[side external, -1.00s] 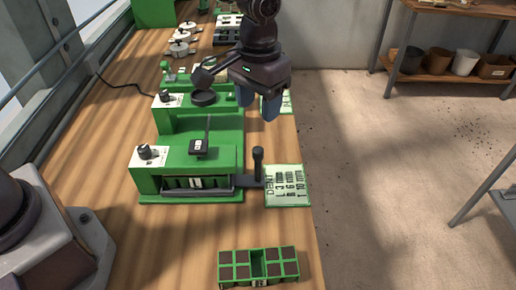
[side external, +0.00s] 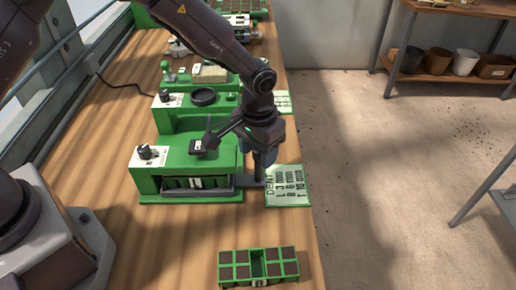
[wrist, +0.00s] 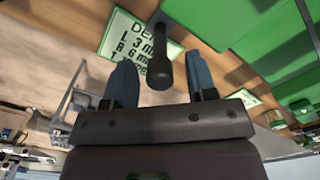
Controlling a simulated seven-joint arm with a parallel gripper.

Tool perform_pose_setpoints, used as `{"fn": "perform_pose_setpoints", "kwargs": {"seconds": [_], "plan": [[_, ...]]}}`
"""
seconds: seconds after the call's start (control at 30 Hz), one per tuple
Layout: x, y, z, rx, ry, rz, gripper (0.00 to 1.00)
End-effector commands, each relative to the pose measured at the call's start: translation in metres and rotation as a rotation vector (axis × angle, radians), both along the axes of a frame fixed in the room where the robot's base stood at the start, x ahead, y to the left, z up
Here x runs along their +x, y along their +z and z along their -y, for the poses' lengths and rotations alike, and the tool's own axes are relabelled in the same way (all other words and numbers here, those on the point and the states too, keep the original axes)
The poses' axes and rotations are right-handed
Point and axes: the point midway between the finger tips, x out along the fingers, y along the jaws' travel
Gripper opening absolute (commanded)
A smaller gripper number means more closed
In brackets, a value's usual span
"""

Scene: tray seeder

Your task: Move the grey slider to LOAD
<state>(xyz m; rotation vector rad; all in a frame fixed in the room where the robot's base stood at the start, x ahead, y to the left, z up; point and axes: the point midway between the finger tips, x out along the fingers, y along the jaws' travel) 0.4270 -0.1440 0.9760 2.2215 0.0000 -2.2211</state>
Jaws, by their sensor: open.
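The grey slider is a dark bar (side external: 250,184) with an upright handle at the front right of the nearer green seeder (side external: 150,185). My gripper (side external: 263,162) is open and pointed down over the handle, hiding most of it in the side view. In the wrist view the handle (wrist: 160,70) stands between the two blue fingers of my gripper (wrist: 162,85), with a visible gap on each side. I cannot read any LOAD mark.
A green DENT sign (side external: 288,187) lies just right of the handle, near the bench edge. A green tray of dark cells (side external: 259,282) sits in front. A second green machine (side external: 180,120) stands behind the seeder. The wooden bench between tray and seeder is clear.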

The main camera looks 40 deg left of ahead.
Motion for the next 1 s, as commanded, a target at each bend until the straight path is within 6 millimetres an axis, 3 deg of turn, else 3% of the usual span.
{"fn": "perform_pose_setpoints", "kwargs": {"seconds": [0.07,0.27,0.47,0.8,1.0], "plan": [[0.000,0.000,0.000,0.000,0.000,0.000,0.47],[0.000,0.000,0.000,0.000,0.000,0.000,0.01],[0.004,0.001,-0.004,0.000,0.002,0.000,0.00],[0.059,0.000,-0.058,0.000,0.004,0.004,0.00],[0.072,0.001,-0.071,0.000,0.001,0.003,0.00]]}}
